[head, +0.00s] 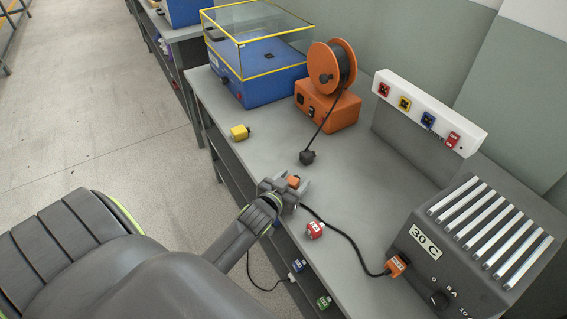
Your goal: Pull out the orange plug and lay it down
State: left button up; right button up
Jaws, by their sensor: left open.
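An orange plug (397,265) with a pale label sits at the lower left side of the grey unit marked 30 C, and a black cable runs from it leftward along the bench to near my left gripper. My left gripper (291,184) is open at the bench's front edge, well to the left of that plug. A small orange block (293,181) shows between its fingers; I cannot tell whether it touches them or whether the cable joins it. My right gripper is not in view.
A black plug (307,157) on the orange reel's cord and a yellow block (239,132) lie on the bench (345,190). The grey unit (470,250) fills the right. Mid-bench is clear.

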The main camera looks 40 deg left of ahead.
pick_arm(q)
jog(key=b+v, duration=0.1)
jog(key=v, duration=1.6)
jog(key=shift+s, duration=0.1)
jog(key=s+a+f+g, duration=0.1)
jog(key=s+f+g, duration=0.3)
jog(key=f, duration=1.1)
jog(key=s+a+f+g, duration=0.1)
jog(key=s+f+g, duration=0.2)
jog(key=f, duration=1.1)
jog(key=s+d+f+g, duration=0.2)
jog(key=s+f+g, duration=0.5)
jog(key=s+f, duration=0.9)
jog(key=s, duration=0.4)
jog(key=shift+s+d+f+m+h, duration=0.2)
jog(key=shift+s+f+m+h, duration=0.1)
jog(key=shift+s+f, duration=0.1)
